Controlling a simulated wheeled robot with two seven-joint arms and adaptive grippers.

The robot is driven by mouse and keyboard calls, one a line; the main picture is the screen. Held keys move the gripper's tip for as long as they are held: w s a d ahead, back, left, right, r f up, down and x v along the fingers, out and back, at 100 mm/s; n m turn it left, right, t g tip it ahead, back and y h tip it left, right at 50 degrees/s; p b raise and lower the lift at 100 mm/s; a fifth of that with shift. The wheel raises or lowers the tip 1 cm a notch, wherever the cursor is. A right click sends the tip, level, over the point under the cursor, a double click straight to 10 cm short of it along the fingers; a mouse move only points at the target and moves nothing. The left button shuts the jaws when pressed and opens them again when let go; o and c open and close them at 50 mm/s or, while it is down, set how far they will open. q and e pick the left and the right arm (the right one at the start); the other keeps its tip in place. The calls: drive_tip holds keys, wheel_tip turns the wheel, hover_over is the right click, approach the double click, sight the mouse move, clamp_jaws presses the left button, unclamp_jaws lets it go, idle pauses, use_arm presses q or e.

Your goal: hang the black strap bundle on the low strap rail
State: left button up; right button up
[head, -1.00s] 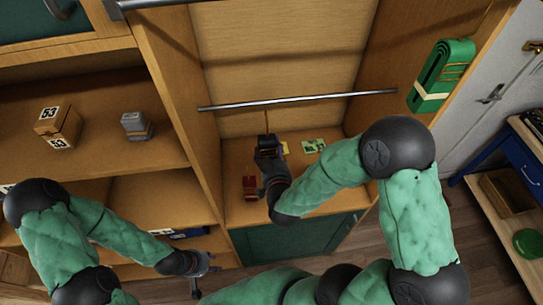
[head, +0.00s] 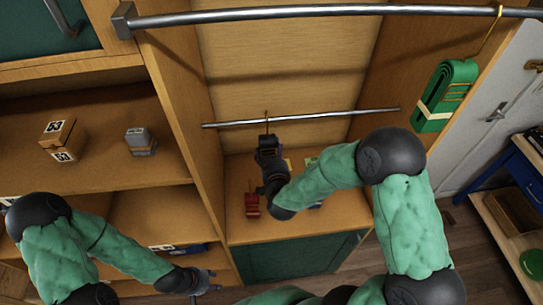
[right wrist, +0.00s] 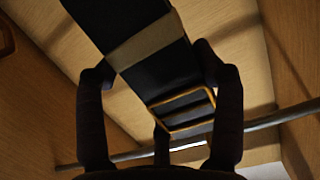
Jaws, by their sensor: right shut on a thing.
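The black strap bundle (right wrist: 150,60) fills the middle of the right wrist view, with a tan band and gold wire loops. My right gripper (head: 268,145) is shut on it, a finger on each side. In the head view the bundle is small and mostly hidden by the gripper. The low strap rail (head: 330,116) is a thin grey bar across the cabinet bay; it also shows in the right wrist view (right wrist: 262,119). A thin gold wire above the gripper overlaps the rail; I cannot tell whether it touches. My left gripper (head: 205,284) is empty and looks open, at lower left.
A thick upper rail (head: 330,12) crosses the top, with a green strap bundle (head: 447,95) hanging at right. A red object (head: 252,206) stands on the bay floor. The left shelf holds a box marked 53 (head: 62,138) and a grey block (head: 141,141).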

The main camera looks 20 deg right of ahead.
drive_tip(key=shift+w+d+r, duration=0.1)
drive_tip(key=shift+w+d, duration=0.15)
drive_tip(key=shift+w, duration=0.7)
drive_tip(key=shift+w+f, duration=0.15)
drive_tip(key=shift+f, duration=0.1)
drive_tip(key=shift+f+b, duration=1.25)
drive_tip(key=shift+b, duration=0.15)
drive_tip(key=o, duration=1.4)
drive_tip(key=v, duration=1.2)
drive_tip(key=shift+f, duration=0.1)
